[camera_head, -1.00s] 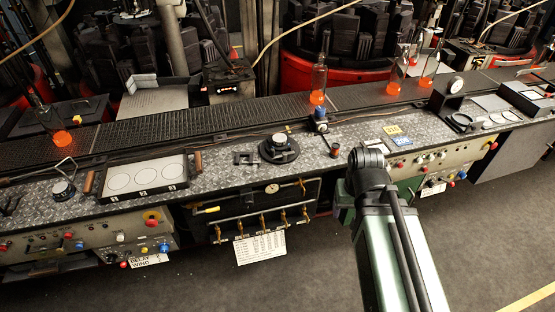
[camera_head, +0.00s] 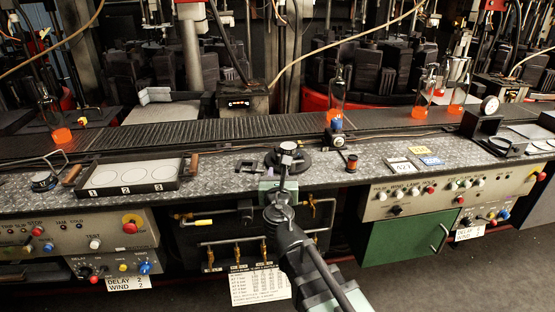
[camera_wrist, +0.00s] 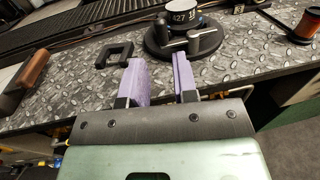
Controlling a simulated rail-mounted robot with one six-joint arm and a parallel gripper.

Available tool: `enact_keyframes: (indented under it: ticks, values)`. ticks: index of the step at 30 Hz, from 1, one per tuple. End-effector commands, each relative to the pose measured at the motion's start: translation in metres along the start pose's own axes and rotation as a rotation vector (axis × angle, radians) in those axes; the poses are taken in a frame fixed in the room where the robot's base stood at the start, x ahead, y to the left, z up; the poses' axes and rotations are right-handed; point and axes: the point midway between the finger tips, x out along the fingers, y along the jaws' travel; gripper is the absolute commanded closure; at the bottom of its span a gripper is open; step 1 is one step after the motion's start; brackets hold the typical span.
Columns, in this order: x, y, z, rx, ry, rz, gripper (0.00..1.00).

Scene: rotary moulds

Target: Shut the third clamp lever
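A round black clamp fixture (camera_head: 289,158) stands on the checkered metal bench in the head view. In the wrist view the fixture (camera_wrist: 186,45) holds a disc (camera_wrist: 185,17) marked "A27" on top. Grey clamp levers (camera_wrist: 193,43) show at its near side, and another upright one (camera_wrist: 161,28) at its left. I cannot tell which lever is the third. My gripper (camera_wrist: 163,75) is open, with a gap between its two purple fingers and nothing between them. It is in front of the fixture, near the bench's front edge; in the head view my wrist hides its fingertips.
A black U-shaped block (camera_wrist: 114,54) lies left of the fixture. A copper-coloured spool (camera_head: 351,163) stands to its right. A black tray (camera_head: 133,187) with three numbered circles is further left. A conveyor (camera_head: 200,134) with glowing bottles runs behind. Pipes and valves are below the bench edge.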

Motion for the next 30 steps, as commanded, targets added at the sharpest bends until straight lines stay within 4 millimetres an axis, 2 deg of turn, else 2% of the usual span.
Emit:
enact_keyframes:
  ticks: [9, 12, 20, 26, 30]
  values:
    - [0.075, 0.001, 0.000, 0.003, 0.000, -0.002, 0.73]
    - [0.089, 0.000, 0.000, 0.003, 0.001, -0.003, 0.73]
    - [0.093, -0.001, 0.000, 0.004, 0.001, -0.002, 0.73]
    - [0.093, -0.001, 0.000, 0.004, 0.001, -0.002, 1.00]
    - [0.092, -0.001, 0.000, 0.004, 0.001, -0.001, 1.00]
